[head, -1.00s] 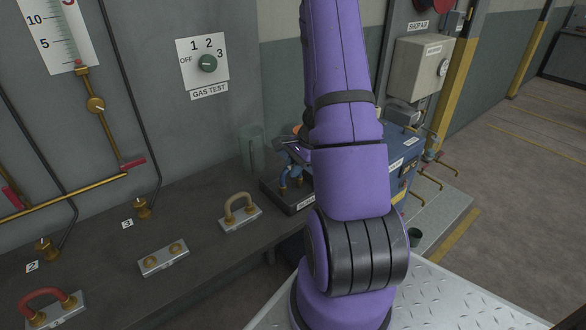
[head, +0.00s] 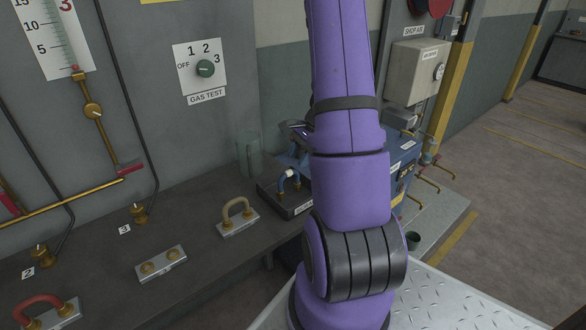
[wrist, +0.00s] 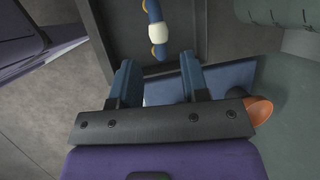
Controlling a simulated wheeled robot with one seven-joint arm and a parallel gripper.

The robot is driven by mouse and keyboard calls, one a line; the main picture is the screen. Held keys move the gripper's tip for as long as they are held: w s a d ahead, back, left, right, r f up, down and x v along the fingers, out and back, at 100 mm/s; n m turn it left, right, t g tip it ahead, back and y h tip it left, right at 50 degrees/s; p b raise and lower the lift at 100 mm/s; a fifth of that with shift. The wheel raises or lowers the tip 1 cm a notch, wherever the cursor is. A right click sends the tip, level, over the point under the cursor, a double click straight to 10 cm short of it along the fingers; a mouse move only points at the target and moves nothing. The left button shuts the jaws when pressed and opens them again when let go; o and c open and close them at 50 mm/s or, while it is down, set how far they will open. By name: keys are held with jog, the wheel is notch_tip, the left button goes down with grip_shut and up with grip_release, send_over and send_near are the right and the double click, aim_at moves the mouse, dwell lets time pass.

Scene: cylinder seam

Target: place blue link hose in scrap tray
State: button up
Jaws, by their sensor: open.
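The blue link hose (head: 289,177), with a white band and brass-coloured ends, stands arched in a dark tray (head: 299,208) with a partly hidden label. I take this for the scrap tray. In the wrist view the hose (wrist: 156,28) lies beyond my fingertips, over the dark tray floor (wrist: 184,38). My gripper (wrist: 157,62) is open and empty, with the hose apart from both fingers. In the head view my gripper (head: 297,128) is a dark shape above and behind the hose, partly hidden by my purple arm.
A tan hose (head: 238,207) stands on a plate left of the tray. An empty plate (head: 161,263) and a red hose (head: 42,303) are farther left. A clear cylinder (head: 249,155) stands behind the tray; a blue box (head: 404,155) is at right. An orange cup-like thing (wrist: 260,109) is near my gripper.

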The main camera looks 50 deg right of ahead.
jog(key=v, duration=0.5)
jog(key=w+a+r+n+h, duration=0.1)
jog(key=w+a+r+n, duration=0.1)
jog(key=a+r+n, duration=1.15)
jog(key=s+a+r+n+t+h, duration=0.1)
jog(key=s+a+r+n, duration=0.2)
jog(key=a, duration=0.6)
jog(key=s+a+r+n+t+h, duration=0.1)
jog(key=s+a+r+n, duration=0.2)
jog(key=s+a+r, duration=0.5)
jog(key=shift+s+a+r+n+h, duration=0.3)
jog(key=shift+s+a+n+h, duration=0.15)
jog(key=shift+a, duration=0.35)
